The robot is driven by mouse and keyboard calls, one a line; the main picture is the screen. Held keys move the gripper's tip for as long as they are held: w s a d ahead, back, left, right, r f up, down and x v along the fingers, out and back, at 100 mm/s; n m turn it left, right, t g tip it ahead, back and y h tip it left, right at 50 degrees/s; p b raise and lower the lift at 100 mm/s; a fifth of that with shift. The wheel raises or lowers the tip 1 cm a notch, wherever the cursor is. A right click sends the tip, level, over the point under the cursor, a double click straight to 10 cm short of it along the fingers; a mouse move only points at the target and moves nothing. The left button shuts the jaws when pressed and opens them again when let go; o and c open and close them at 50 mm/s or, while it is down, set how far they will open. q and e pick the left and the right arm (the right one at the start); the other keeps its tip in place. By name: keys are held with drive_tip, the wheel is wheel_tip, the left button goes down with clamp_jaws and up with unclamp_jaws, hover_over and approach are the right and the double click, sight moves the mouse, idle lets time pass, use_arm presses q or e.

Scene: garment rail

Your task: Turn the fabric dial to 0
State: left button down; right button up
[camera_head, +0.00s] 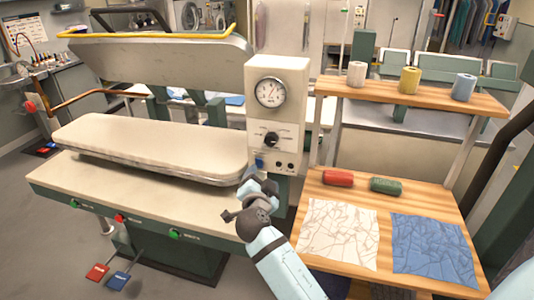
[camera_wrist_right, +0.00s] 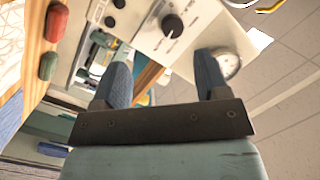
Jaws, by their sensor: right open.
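The fabric dial (camera_head: 271,139) is a round black knob on the front of the white control box (camera_head: 291,140), below a round gauge (camera_head: 270,92). In the right wrist view the dial (camera_wrist_right: 172,26) shows a light pointer mark; the scale is too small to read. My right gripper (camera_head: 257,178) is below the dial in the head view, apart from it. In the right wrist view its two fingers (camera_wrist_right: 163,68) are spread with nothing between them, and the dial lies beyond their tips. My left gripper is not in view.
The padded press board (camera_head: 150,145) lies left of the control box, under the raised press head (camera_head: 160,60). A wooden shelf (camera_head: 400,187) on the right holds white and blue cloths and red and green rolls. Thread spools stand on the upper shelf (camera_head: 415,98).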

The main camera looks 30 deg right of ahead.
sight(271, 142)
drive_tip(key=w+d+r+p, duration=0.1)
drive_tip(key=w+d, duration=0.2)
drive_tip(key=w+d+r+m+h+p, duration=0.1)
drive_tip(key=w+d, duration=0.2)
drive_tip(key=w+d+r+m+p, duration=0.1)
drive_tip(key=w+d+p, duration=0.1)
drive_tip(key=w+d, duration=0.1)
drive_tip(key=shift+w+r, duration=0.1)
drive_tip(key=shift+w, duration=0.2)
drive_tip(key=shift+w+d, duration=0.45)
drive_tip(key=shift+d, duration=0.05)
